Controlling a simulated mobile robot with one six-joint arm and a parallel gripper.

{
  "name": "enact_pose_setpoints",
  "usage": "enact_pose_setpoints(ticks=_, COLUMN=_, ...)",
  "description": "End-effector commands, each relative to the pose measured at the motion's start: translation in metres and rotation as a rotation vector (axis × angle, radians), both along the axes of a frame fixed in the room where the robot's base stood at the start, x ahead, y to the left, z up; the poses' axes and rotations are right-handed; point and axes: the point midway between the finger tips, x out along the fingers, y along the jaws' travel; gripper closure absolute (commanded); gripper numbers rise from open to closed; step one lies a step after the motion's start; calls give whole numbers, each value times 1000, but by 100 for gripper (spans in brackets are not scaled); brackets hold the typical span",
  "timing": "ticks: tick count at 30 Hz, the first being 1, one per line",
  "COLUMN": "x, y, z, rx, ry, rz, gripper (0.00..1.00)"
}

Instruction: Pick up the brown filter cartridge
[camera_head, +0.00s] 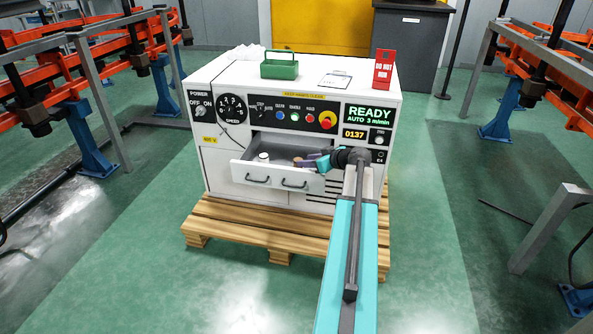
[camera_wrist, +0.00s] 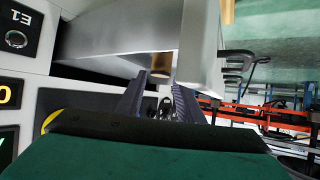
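The brown filter cartridge (camera_wrist: 161,63) shows in the wrist view as a small brown cylinder inside the open drawer (camera_wrist: 118,52), partly cut off by the drawer wall. In the head view a small brownish thing, likely the cartridge (camera_head: 297,160), sits in the right part of the drawer (camera_head: 262,177), beside my gripper (camera_head: 308,161). My gripper (camera_wrist: 159,84) is open, with its two dark ridged fingers apart. The cartridge lies just beyond the fingertips, roughly in line with the gap. No contact is visible.
A white cylinder (camera_head: 263,156) stands in the drawer to the left. The white machine (camera_head: 221,162) rises behind the drawer on a wooden pallet (camera_head: 236,230). A green box (camera_head: 280,70) and a red sign (camera_head: 383,70) stand on top. The drawer walls are close to my fingers.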

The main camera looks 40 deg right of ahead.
Motion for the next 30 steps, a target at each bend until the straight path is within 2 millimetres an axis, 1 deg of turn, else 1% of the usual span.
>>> enact_pose_setpoints(ticks=1, x=6, y=0, z=-6, rx=1, ry=1, rz=1, gripper=66)
enact_pose_setpoints(ticks=5, x=20, y=0, z=-15, rx=1, ry=1, rz=3, gripper=66)
enact_pose_setpoints(ticks=9, x=31, y=-1, z=-20, rx=1, ry=1, rz=1, gripper=66)
enact_pose_setpoints(ticks=11, x=34, y=-1, z=-22, rx=1, ry=1, rz=1, gripper=66)
enact_pose_setpoints(ticks=28, x=34, y=-1, z=-21, rx=0, ry=0, rz=0, gripper=66)
enact_pose_setpoints(ticks=29, x=34, y=-1, z=-21, rx=1, ry=0, rz=0, gripper=68)
enact_pose_setpoints(ticks=30, x=34, y=-1, z=-21, rx=1, ry=0, rz=0, gripper=75)
